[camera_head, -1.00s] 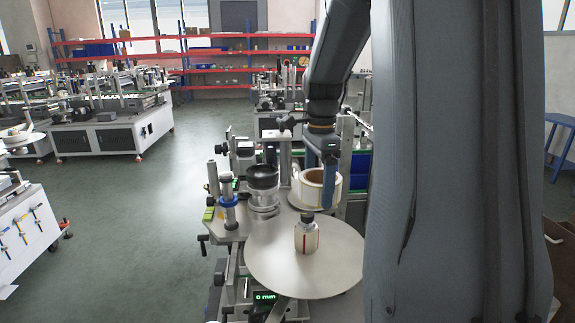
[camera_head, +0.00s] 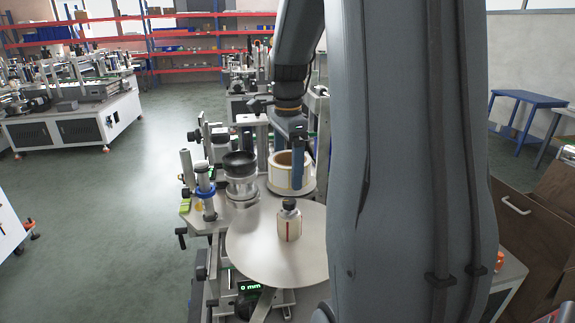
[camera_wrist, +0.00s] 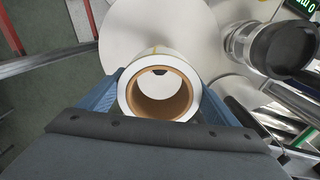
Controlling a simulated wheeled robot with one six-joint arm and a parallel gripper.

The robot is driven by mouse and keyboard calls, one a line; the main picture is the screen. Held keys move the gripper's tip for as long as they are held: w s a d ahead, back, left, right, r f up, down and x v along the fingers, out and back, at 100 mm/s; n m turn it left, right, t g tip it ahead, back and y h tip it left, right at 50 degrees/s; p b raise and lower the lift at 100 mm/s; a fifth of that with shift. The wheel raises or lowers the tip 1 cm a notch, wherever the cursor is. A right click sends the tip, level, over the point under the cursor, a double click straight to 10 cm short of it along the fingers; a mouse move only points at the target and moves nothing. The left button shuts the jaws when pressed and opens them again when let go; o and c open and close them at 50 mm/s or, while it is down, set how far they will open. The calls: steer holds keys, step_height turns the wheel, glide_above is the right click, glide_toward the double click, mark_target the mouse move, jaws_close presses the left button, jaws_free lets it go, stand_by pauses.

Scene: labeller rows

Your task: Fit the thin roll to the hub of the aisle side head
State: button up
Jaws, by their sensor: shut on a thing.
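My gripper (camera_wrist: 160,100) has blue fingers on both sides of a white label roll (camera_wrist: 127,98) with a brown core, shut on it. In the head view the roll (camera_head: 281,181) hangs upright-axis at the machine's back right, with one blue finger (camera_head: 297,168) in front of it. A pale round disc (camera_head: 302,193) shows just under the roll; I cannot tell whether they touch. Through the core, the wrist view shows a pale surface and a small dark shape at its far edge. No hub is clearly visible under the roll.
A large round plate (camera_head: 255,240) carries a small bottle with a dark cap (camera_head: 289,204). Open floor (camera_head: 130,210) lies to the left.

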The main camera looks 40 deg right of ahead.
steer(key=b, duration=0.2)
glide_toward(288, 213)
stand_by(0.3)
steer(key=shift+p, duration=0.65)
stand_by(1.7)
steer(key=shift+f+b, duration=2.55)
steer(key=shift+f, duration=2.75)
